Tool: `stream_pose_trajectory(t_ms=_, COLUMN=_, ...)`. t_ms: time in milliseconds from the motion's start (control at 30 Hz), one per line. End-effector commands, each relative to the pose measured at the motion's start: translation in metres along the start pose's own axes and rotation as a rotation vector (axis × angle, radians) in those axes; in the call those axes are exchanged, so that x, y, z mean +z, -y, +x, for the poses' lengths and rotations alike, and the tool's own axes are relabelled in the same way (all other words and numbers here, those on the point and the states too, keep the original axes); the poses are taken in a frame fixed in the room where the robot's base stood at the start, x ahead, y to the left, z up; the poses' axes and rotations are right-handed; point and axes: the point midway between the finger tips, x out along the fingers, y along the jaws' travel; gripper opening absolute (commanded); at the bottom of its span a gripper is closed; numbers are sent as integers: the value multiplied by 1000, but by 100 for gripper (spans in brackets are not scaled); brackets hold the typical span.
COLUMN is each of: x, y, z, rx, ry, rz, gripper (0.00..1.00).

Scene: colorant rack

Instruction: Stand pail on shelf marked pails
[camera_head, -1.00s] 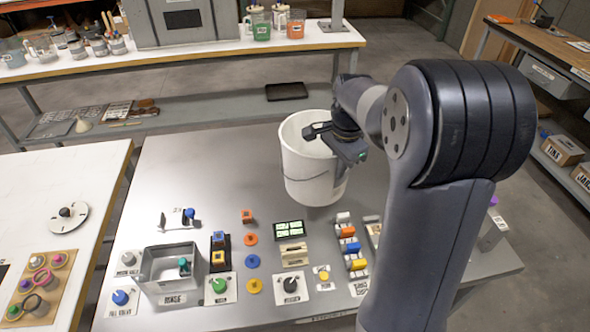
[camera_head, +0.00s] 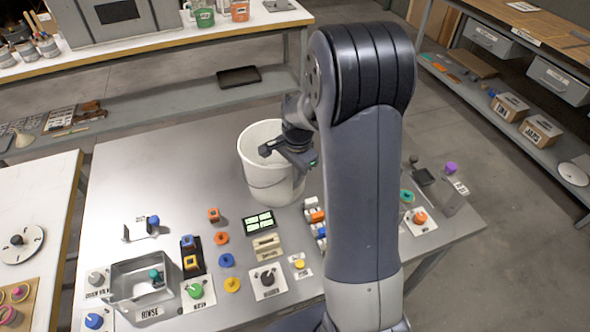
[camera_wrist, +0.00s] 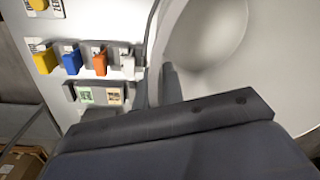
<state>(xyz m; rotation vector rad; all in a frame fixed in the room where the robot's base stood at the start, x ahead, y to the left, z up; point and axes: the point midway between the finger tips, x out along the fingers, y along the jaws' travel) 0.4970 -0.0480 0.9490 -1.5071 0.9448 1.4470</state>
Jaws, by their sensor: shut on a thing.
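The white pail (camera_head: 268,178), with a wire handle, is at the far part of the grey worktable. It looks upright; I cannot tell whether its base touches the table. My gripper (camera_head: 284,152) is shut on its rim, with one jaw reaching inside the mouth. The wrist view shows the pail's pale inside (camera_wrist: 215,65) at the right, with my dark gripper (camera_wrist: 170,122) across the lower part. My arm covers part of the table on the right. I can read no shelf label saying pails.
A back bench (camera_head: 150,42) has a lower shelf with a black tray (camera_head: 239,76). Right shelving holds drawers and cardboard boxes (camera_head: 540,131) marked TINS and JARS.

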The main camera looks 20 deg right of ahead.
Motion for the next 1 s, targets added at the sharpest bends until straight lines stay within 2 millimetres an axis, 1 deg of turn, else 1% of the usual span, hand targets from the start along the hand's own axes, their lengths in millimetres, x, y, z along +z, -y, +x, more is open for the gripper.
stream_pose_trajectory(t_ms=200, x=0, y=1, z=0, rx=-3, ry=-1, rz=0, gripper=0)
stream_pose_trajectory(t_ms=300, x=0, y=0, z=3, rx=-2, ry=-1, rz=0, gripper=0)
stream_pose_trajectory(t_ms=333, x=0, y=0, z=4, rx=-1, ry=-1, rz=0, gripper=9)
stream_pose_trajectory(t_ms=600, x=0, y=0, z=2, rx=-1, ry=0, rz=0, gripper=30)
stream_pose_trajectory(t_ms=867, x=0, y=0, z=0, rx=-1, ry=-1, rz=0, gripper=30)
stream_pose_trajectory(t_ms=967, x=0, y=1, z=-6, rx=-2, ry=-1, rz=0, gripper=30)
stream_pose_trajectory(t_ms=1000, x=-1, y=1, z=-11, rx=-4, ry=-2, rz=0, gripper=30)
